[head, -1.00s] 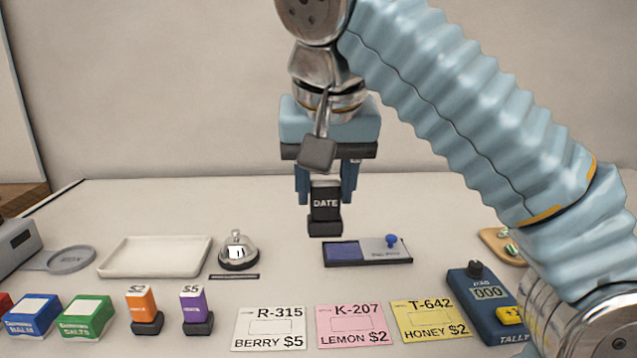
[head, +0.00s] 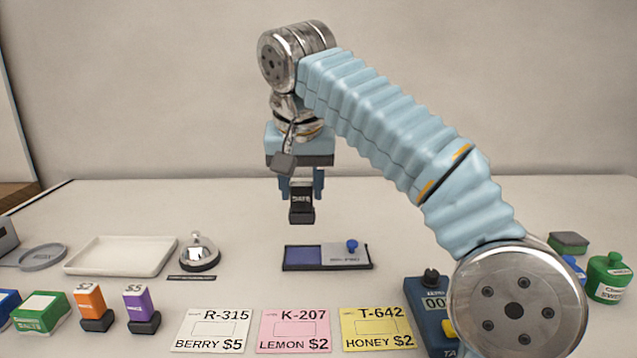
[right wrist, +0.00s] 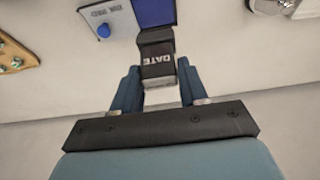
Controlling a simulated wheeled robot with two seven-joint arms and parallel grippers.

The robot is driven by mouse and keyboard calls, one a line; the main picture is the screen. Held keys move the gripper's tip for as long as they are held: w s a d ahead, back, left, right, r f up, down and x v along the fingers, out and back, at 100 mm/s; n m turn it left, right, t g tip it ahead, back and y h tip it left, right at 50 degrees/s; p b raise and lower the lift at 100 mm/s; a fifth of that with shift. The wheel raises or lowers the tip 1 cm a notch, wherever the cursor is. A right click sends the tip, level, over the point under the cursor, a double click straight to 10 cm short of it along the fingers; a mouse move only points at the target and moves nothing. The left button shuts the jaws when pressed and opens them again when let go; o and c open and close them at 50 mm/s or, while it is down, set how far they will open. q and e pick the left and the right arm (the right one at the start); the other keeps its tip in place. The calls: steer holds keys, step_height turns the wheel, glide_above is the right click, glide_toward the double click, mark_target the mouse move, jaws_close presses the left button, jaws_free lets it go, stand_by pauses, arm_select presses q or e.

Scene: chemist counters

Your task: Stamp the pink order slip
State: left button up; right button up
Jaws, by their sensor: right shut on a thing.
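The pink order slip (head: 295,331), marked K-207 LEMON $2, lies flat on the counter between the white slip (head: 212,331) and the yellow slip (head: 376,329). My right gripper (head: 301,187) is shut on the black DATE stamp (head: 301,205) and holds it upright in the air, behind the ink pad in the picture. The stamp also shows between the fingers in the right wrist view (right wrist: 157,60). The ink pad (head: 302,257) is open, with a blue pad at left and a lid with a blue knob at right. My left gripper is not in view.
An orange $2 stamp (head: 91,303) and a purple $5 stamp (head: 140,304) stand left of the slips. A bell (head: 200,254) and a white tray (head: 121,256) are behind them. A blue tally counter (head: 432,313) stands right of the yellow slip.

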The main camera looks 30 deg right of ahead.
mark_target(304, 223)
steer(key=shift+w+d+f, duration=0.3)
steer(key=shift+d, duration=0.1)
steer(key=shift+d+f, duration=0.1)
steer(key=shift+f, duration=0.15)
step_height(304, 223, down, 5)
steer(key=shift+r+b, duration=0.2)
steer(key=shift+b, duration=0.2)
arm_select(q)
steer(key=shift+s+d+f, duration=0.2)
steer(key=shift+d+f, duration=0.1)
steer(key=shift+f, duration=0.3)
arm_select(e)
steer(key=shift+f, duration=0.4)
arm_select(q)
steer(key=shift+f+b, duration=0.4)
steer(key=shift+b, duration=0.15)
arm_select(e)
steer(key=shift+f, duration=0.5)
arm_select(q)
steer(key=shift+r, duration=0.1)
